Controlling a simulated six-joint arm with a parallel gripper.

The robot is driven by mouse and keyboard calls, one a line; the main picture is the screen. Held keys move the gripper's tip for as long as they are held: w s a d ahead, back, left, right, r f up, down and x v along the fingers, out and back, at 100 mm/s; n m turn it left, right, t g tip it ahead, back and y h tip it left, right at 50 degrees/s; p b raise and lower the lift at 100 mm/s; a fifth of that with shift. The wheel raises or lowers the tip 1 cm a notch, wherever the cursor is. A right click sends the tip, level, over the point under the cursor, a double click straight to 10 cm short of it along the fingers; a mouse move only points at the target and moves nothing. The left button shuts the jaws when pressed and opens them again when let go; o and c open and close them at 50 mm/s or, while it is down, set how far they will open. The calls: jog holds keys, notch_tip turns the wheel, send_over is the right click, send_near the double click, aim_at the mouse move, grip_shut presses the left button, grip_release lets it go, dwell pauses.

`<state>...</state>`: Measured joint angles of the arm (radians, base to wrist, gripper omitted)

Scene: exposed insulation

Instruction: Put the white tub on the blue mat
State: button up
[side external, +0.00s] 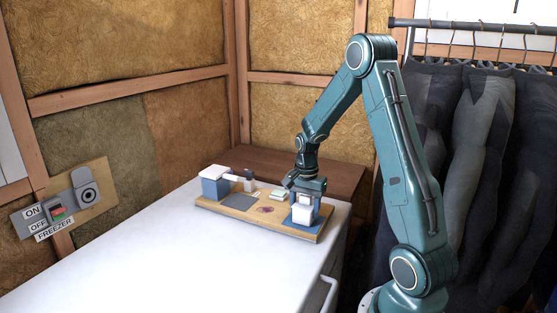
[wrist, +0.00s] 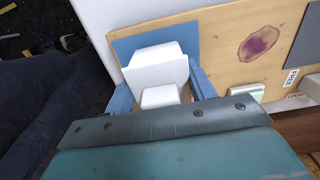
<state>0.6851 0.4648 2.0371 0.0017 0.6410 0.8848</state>
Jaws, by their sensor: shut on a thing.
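The white tub (side external: 302,214) is at the right end of the wooden board, under my gripper (side external: 306,198). In the wrist view the tub (wrist: 154,68) sits between my two blue fingers (wrist: 162,92), and my gripper is shut on it. The blue mat (wrist: 126,44) shows behind and beside the tub in the wrist view, so the tub is over the mat. I cannot tell whether the tub's underside touches it. The fingers and the tub hide part of the mat.
The wooden board (side external: 262,216) lies on a white surface (side external: 170,258). Clothes hang at the right.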

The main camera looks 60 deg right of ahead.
jog(key=shift+f, duration=0.1)
jog(key=o, duration=1)
notch_tip(320, 180, up, 12)
jog(key=shift+r, duration=0.15)
dwell(0.6)
